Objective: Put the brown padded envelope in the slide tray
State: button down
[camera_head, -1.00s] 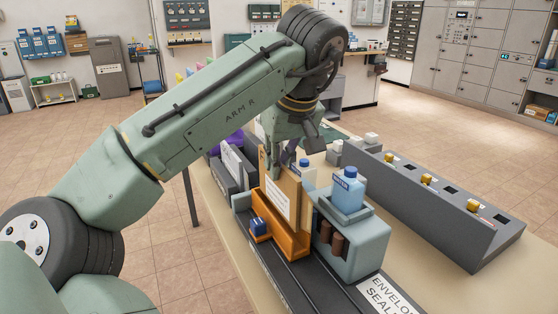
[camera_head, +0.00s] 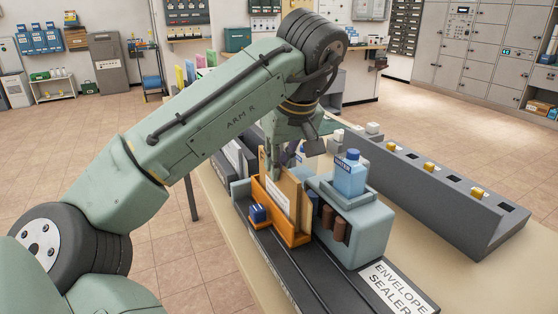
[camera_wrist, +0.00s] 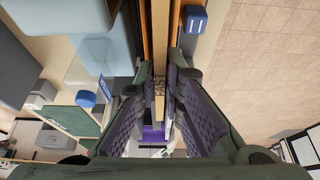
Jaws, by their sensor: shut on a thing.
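The brown padded envelope (camera_head: 290,189) stands upright, with a white label on its face. Its lower part is inside the orange slide tray (camera_head: 293,236), hidden by the tray's front wall. My gripper (camera_head: 279,163) is above the tray, shut on the envelope's upper part. In the wrist view the envelope (camera_wrist: 160,50) runs edge-on between the fingers of my gripper (camera_wrist: 170,88), with orange tray walls on both sides. I cannot tell whether its lower edge touches the tray floor.
The tray sits on the dark envelope sealer (camera_head: 345,290). A grey-blue housing with a blue water bottle (camera_head: 349,175) stands close on the right. A small blue block (camera_head: 257,213) is at the tray's front. A long grey sloped console (camera_head: 445,205) lies farther right.

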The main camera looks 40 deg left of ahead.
jog(key=shift+f, duration=0.55)
jog(key=shift+r, duration=0.1)
jog(key=c, duration=1.6)
grip_release()
jog(key=shift+r, duration=0.1)
notch_tip(320, 180, up, 7)
jog(key=p, duration=0.6)
jog(key=shift+p, duration=0.3)
jog(key=shift+f, duration=0.2)
